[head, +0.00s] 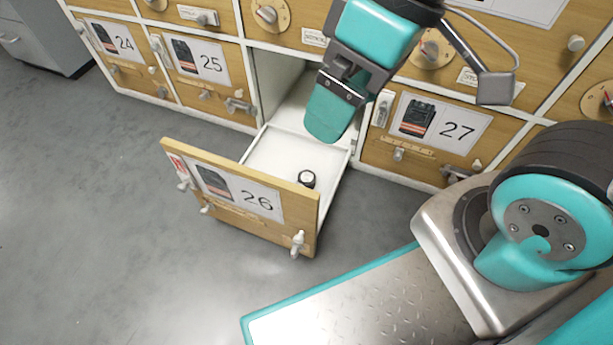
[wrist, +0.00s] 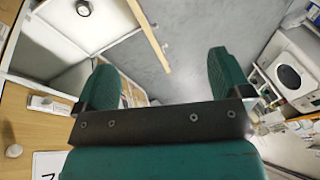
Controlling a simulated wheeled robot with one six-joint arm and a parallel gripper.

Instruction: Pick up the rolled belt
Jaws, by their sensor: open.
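The rolled belt (head: 306,179) is a small dark roll with a pale top, lying in the white open drawer 26 (head: 270,150) near its front right. It also shows in the wrist view (wrist: 83,8) at the top left, on the white drawer floor. My gripper (head: 328,118) hangs over the back part of the drawer, behind and above the belt. In the wrist view its two green fingers (wrist: 160,80) are wide apart with nothing between them. The gripper and the belt are apart.
The drawer's wooden front (head: 240,200) stands pulled out into the room. Closed drawers 24 (head: 122,45), 25 (head: 208,65) and 27 (head: 440,122) flank the opening. My base deck lies close at the lower right. The grey floor (head: 90,240) at left is clear.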

